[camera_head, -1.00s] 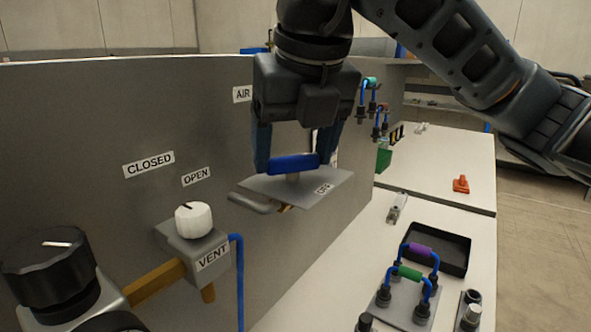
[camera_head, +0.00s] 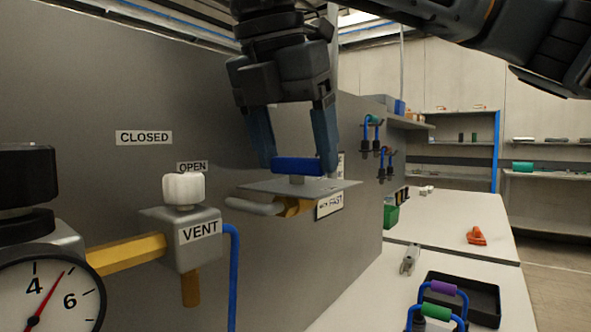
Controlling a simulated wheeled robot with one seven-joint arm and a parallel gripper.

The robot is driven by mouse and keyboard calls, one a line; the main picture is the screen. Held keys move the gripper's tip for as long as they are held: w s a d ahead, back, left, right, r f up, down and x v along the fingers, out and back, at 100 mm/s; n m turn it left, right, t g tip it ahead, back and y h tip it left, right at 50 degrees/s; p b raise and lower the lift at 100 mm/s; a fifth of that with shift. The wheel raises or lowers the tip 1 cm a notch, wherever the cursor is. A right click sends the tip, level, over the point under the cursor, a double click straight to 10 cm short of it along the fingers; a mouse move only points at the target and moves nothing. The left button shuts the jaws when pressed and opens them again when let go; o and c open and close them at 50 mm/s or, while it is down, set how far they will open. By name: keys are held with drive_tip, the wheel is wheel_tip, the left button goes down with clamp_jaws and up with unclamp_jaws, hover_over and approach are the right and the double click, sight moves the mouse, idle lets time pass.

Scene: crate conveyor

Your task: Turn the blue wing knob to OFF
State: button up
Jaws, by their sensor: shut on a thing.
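The blue wing knob (camera_head: 298,165) stands on a short stem above a flat grey plate (camera_head: 335,187), which sticks out from the grey panel. Its blue bar lies roughly left to right in the picture. My gripper (camera_head: 296,160) comes down from above, with one finger at each end of the bar, and is shut on the knob. The plate is seen almost edge-on, so the lettering on its top cannot be read. A label reading FAST (camera_head: 330,204) shows just below the plate's front edge.
Left of the knob are a white VENT knob (camera_head: 183,189) on a grey block, a yellow pipe (camera_head: 135,254) and a dial gauge (camera_head: 50,294). A black tray (camera_head: 478,299) and looped handles stand on the white bench at lower right. An orange item (camera_head: 476,236) lies farther back.

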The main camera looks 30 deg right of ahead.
drive_tip(key=shift+m+b, duration=0.45)
drive_tip(key=shift+m, duration=0.05)
drive_tip(key=o, duration=1.1)
drive_tip(key=shift+c, duration=0.2)
drive_tip(key=shift+r, duration=0.1)
